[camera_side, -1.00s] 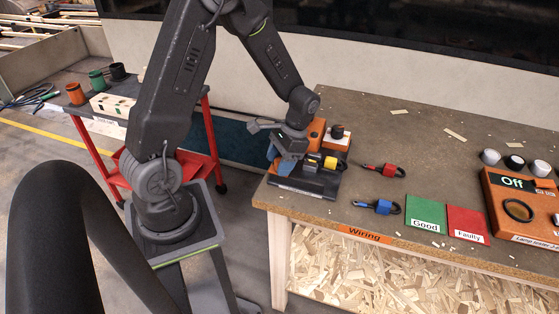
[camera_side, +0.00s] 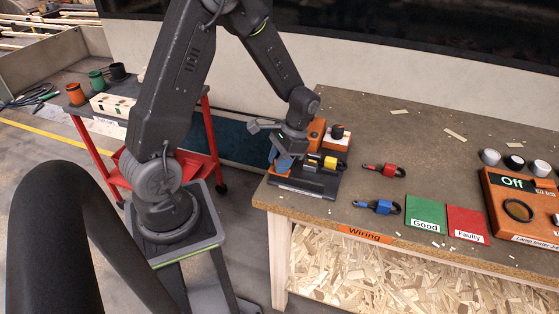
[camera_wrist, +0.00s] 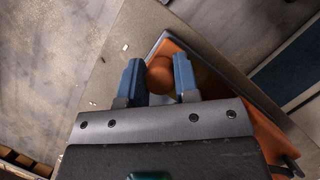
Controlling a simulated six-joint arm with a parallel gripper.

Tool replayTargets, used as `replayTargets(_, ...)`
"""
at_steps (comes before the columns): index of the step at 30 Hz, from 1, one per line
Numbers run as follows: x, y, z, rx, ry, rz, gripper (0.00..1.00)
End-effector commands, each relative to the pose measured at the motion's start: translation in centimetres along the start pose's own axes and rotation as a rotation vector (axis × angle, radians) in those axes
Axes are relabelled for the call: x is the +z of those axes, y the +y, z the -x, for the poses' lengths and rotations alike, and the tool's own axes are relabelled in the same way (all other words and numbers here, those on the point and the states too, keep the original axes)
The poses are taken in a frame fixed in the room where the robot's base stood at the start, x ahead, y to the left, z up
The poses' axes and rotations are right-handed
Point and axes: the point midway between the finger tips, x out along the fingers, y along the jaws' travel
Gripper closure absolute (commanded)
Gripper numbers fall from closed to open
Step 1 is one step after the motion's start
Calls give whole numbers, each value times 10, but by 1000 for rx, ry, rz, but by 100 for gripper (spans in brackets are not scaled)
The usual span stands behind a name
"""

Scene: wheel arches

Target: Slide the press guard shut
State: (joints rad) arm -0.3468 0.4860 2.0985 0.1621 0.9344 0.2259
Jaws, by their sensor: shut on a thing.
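The press (camera_side: 318,184) stands on the left front corner of the wooden bench, with a dark base, an orange part (camera_side: 317,130) at its back and yellow and black parts in front. In the side view my gripper (camera_side: 279,162) is down at the press's left side, its blue fingers low. In the wrist view the fingers (camera_wrist: 157,80) stand on either side of a round orange knob (camera_wrist: 160,73) on an orange body (camera_wrist: 202,72), and the gripper is shut on it. The gripper body hides much of the press, so I cannot tell how far the guard is open.
To the right lie red (camera_side: 389,170) and blue (camera_side: 383,207) connectors, a green Good mat (camera_side: 425,208), a red Faulty mat (camera_side: 466,219) and an orange lamp tester (camera_side: 497,207). The bench's left edge is close to my gripper. A red trolley (camera_side: 205,165) stands left.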

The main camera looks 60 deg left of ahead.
Motion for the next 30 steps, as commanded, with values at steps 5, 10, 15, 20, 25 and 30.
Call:
replayTargets(5,-18,19,7,-3,0,-5,100)
replayTargets(10,-38,40,16,-2,1,-2,100)
replayTargets(15,-44,47,19,0,1,1,100)
replayTargets(20,-45,48,19,2,5,1,100)
replayTargets(25,-45,48,19,2,7,0,60)
replayTargets(30,-44,47,19,1,3,0,45)
